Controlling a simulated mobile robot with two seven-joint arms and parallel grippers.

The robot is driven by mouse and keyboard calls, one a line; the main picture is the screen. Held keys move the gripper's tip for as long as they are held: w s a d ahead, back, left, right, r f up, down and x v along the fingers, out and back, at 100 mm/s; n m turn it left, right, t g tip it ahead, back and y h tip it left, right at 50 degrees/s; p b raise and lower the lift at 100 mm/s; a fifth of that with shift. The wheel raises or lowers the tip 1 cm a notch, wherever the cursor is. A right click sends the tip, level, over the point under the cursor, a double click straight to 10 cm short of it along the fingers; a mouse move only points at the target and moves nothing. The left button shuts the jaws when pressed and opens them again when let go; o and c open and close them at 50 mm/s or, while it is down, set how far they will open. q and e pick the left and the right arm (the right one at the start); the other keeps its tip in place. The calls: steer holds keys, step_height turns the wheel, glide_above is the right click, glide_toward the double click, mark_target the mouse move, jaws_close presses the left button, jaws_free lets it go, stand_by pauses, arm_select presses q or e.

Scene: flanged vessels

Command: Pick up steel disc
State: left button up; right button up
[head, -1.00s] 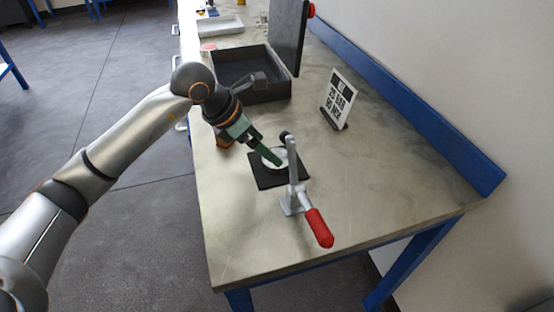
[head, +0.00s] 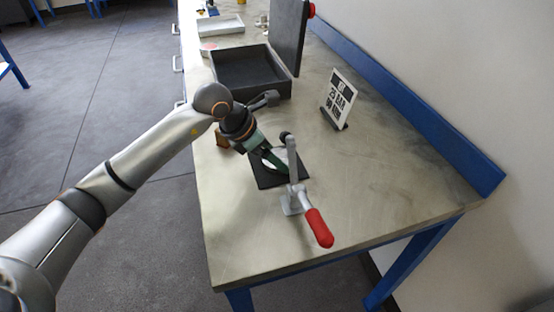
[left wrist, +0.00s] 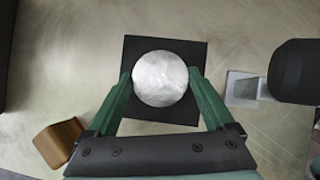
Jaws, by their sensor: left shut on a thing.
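The steel disc (left wrist: 160,78) is a round, bright silver piece over a black square pad (left wrist: 138,47) in the left wrist view. My left gripper (left wrist: 160,82) is shut on it, with one green finger against each side. In the head view the disc (head: 271,163) is partly hidden behind the fingers of my left gripper (head: 272,161), above the black pad (head: 265,180). I cannot tell whether the disc touches the pad. My right gripper is in neither view.
A toggle clamp with a red handle (head: 319,228) stands beside the pad's near right edge. A small brown block (left wrist: 58,143) lies left of it. An open black case (head: 252,70) and a printed sign (head: 340,98) stand farther back.

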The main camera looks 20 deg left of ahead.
arm_select(q)
jaws_close()
steer(key=shift+r, duration=0.2)
stand_by(0.3)
